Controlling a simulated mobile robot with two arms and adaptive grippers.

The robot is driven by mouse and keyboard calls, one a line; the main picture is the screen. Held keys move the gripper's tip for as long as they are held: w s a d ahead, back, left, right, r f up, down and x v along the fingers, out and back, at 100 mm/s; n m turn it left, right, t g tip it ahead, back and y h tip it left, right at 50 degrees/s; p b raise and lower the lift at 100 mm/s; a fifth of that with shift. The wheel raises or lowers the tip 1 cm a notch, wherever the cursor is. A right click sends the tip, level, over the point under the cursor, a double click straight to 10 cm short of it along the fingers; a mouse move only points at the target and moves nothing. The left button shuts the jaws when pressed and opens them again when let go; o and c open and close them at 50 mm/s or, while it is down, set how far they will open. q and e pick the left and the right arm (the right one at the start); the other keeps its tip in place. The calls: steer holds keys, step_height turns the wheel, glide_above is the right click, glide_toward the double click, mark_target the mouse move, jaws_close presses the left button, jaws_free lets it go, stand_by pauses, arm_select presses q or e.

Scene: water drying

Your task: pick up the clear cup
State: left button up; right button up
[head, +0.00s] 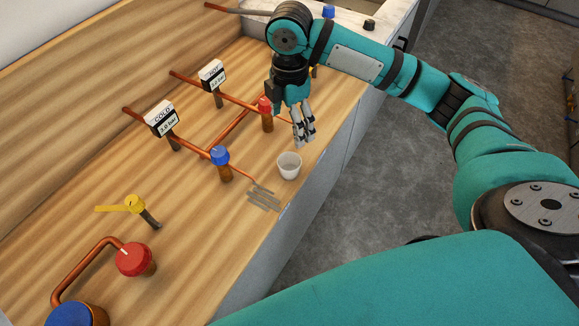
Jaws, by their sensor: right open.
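The clear cup (289,167) looks whitish and stands upright on the wooden counter (195,255), close to its right edge. My right gripper (304,138) hangs over the counter just beyond the cup, with its fingers pointing down. It is open and empty, and its fingertips appear apart from the cup. How high the fingertips are above the counter is hard to tell. My left gripper is out of view.
A grey slotted grate (264,198) lies beside the cup. Copper pipes with a blue-capped valve (221,160), a red-capped valve (266,112) and gauges (162,119) stand to the left. A yellow valve handle (125,205) and red knob (134,259) are nearer.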

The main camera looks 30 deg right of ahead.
glide_above(290, 166)
steer(key=s, duration=0.1)
steer(key=f, duration=0.7)
steer(key=f+p, duration=0.1)
steer(key=f, duration=0.3)
steer(key=shift+s+a+f, duration=0.15)
steer(key=shift+a+f, duration=0.05)
steer(key=shift+a, duration=0.2)
steer(key=shift+f+p, duration=0.4)
steer(key=shift+f, duration=2.2)
steer(key=c, duration=1.1)
